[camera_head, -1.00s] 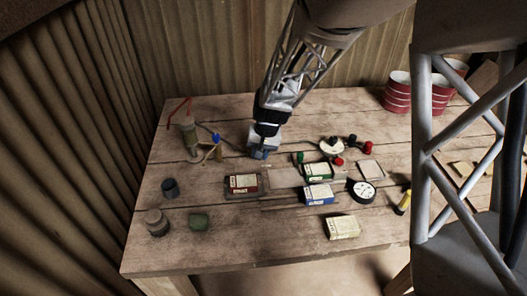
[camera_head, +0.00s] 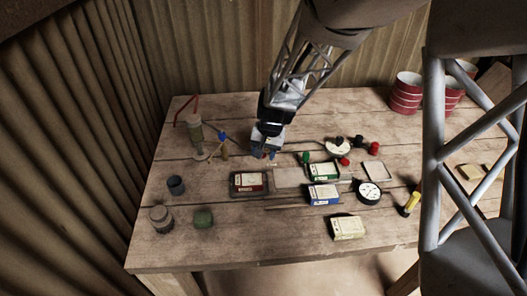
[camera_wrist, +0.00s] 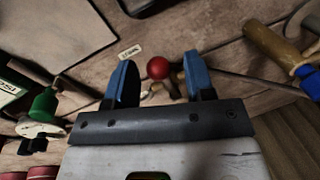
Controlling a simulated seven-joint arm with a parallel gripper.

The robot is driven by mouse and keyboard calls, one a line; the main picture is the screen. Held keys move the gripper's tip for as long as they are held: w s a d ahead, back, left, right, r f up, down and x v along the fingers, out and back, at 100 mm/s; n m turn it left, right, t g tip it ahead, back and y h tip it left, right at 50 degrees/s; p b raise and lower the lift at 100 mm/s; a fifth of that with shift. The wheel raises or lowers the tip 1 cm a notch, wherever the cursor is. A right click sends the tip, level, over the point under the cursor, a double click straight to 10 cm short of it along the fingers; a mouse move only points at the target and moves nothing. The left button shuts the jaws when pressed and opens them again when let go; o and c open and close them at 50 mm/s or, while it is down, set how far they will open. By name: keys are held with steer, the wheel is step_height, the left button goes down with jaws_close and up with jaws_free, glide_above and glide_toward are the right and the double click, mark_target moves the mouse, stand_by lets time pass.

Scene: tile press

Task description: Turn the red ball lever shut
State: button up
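A small red ball (camera_wrist: 158,67) shows in the wrist view, with a thin dark stem beside it, close to the wooden table top. My gripper (camera_wrist: 159,72) has two blue fingers standing well apart. The ball lies in the gap between the fingertips, and I see a clear space on each side of it. In the head view my gripper (camera_head: 267,153) points down at the table's middle, behind the grey plate. I cannot make out this ball there; the gripper seems to cover it. How far the lever is turned cannot be told.
A green knob (camera_wrist: 45,104) and a pale plate (camera_wrist: 62,32) lie left. In the head view, boxes (camera_head: 323,194), a dial (camera_head: 368,192) and other red knobs (camera_head: 375,148) stand right of my gripper.

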step_height(320, 180, up, 8)
steer(key=d, duration=0.1)
steer(key=shift+s+d+f, duration=0.15)
steer(key=shift+d, duration=0.1)
stand_by(0.4)
stand_by(0.5)
steer(key=s+d+r, duration=0.3)
steer(key=s+r, duration=0.1)
steer(key=s, duration=0.5)
steer(key=s+d+r+n+t+h, duration=0.1)
steer(key=s+d+r, duration=0.3)
steer(key=s, duration=0.6)
steer(key=s+d+r+n+t+h, duration=0.1)
steer(key=s+d+r, duration=0.2)
steer(key=s, duration=0.7)
steer(key=v, duration=0.2)
steer(key=shift+d+r, duration=0.35)
